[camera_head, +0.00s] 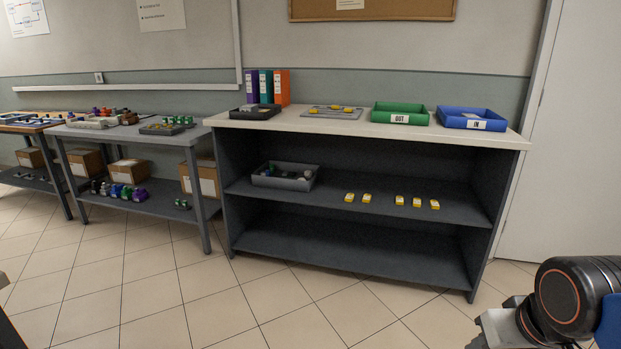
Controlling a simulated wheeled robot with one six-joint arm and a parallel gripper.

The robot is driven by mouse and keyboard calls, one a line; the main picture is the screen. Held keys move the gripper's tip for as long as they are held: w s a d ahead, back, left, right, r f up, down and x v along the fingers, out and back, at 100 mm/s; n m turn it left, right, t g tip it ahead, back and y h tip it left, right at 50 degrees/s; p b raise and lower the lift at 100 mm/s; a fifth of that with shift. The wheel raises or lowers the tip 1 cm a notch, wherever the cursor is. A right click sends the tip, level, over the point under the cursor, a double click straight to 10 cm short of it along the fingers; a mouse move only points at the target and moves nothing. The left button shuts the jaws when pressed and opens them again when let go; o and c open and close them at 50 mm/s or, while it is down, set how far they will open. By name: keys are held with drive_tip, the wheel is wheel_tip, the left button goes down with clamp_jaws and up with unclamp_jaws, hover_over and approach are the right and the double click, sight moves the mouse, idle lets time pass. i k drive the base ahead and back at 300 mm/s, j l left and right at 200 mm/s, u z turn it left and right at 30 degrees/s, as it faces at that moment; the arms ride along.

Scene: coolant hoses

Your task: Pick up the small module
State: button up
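Several small yellow blocks stand on the middle shelf of the dark cabinet: a pair on the left (357,198) and a group on the right (416,202). They look like small modules, but I cannot tell which one the task names. More yellow pieces lie on a grey plate (318,112) on the cabinet top. My gripper (490,331) shows only in part at the bottom right edge, grey beside my black arm joint. It is well in front of the cabinet and far from the blocks. I cannot see its fingertips or anything held.
The cabinet top (290,123) holds a dark tray (254,112), binders (266,87), a green OUT tray (400,114) and a blue IN tray (471,119). A grey bin (285,177) sits on the middle shelf. Workbenches (150,133) stand left. The floor in front is clear.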

sight(250, 109)
drive_tip(key=i+u, duration=0.2)
drive_tip(key=i, duration=0.4)
drive_tip(key=i+l+u, duration=0.1)
drive_tip(key=i+u, duration=0.15)
drive_tip(key=i, duration=0.35)
drive_tip(key=i+l+u, duration=0.2)
drive_tip(key=i, duration=0.35)
